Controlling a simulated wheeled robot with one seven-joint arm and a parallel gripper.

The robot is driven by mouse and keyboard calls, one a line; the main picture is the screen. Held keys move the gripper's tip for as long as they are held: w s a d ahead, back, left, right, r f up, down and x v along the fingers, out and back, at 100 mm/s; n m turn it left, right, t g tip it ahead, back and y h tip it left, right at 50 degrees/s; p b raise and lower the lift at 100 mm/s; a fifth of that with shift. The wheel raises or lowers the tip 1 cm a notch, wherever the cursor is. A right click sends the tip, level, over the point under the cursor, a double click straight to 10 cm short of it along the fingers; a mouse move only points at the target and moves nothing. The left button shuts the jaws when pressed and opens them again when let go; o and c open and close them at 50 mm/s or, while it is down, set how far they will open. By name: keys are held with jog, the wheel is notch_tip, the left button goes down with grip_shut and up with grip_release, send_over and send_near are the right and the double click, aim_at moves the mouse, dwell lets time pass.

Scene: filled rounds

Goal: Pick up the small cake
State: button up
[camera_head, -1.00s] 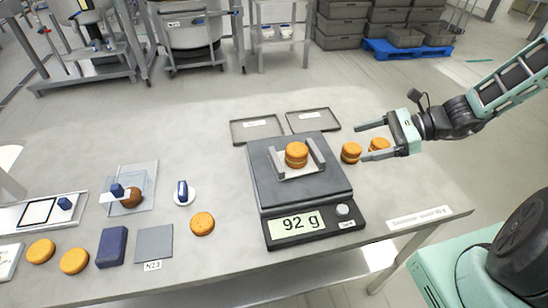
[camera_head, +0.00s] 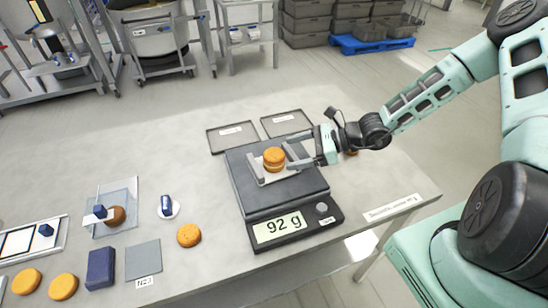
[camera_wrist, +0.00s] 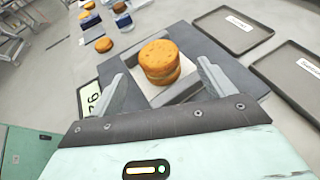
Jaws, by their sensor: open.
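The small cake (camera_head: 274,160) is a stacked orange-brown round with a filling line. It sits upright on the pale pan of the dark scale (camera_head: 237,187), which reads 92 g. In the wrist view the cake (camera_wrist: 160,65) shows ahead, between the lines of my two grey fingers. My gripper (camera_head: 289,153) is open and empty, reaching in from the right, with its fingertips close to the cake's right side. I cannot tell whether they touch it.
Two grey trays (camera_head: 232,146) lie behind the scale. A flat round (camera_head: 189,235) and a dark blue block (camera_head: 101,268) lie to the left. Another round (camera_head: 352,152) is mostly hidden behind my gripper.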

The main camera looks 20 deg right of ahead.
aim_at(282, 154)
jog(key=x, duration=0.1)
jog(key=p+x, duration=0.2)
jog(key=x, duration=0.1)
jog(key=shift+a+r, duration=0.2)
jog(key=shift+w+a+f, duration=0.15)
jog(key=shift+a+f, duration=0.1)
jog(key=shift+a, duration=0.05)
jog(key=c, duration=0.8)
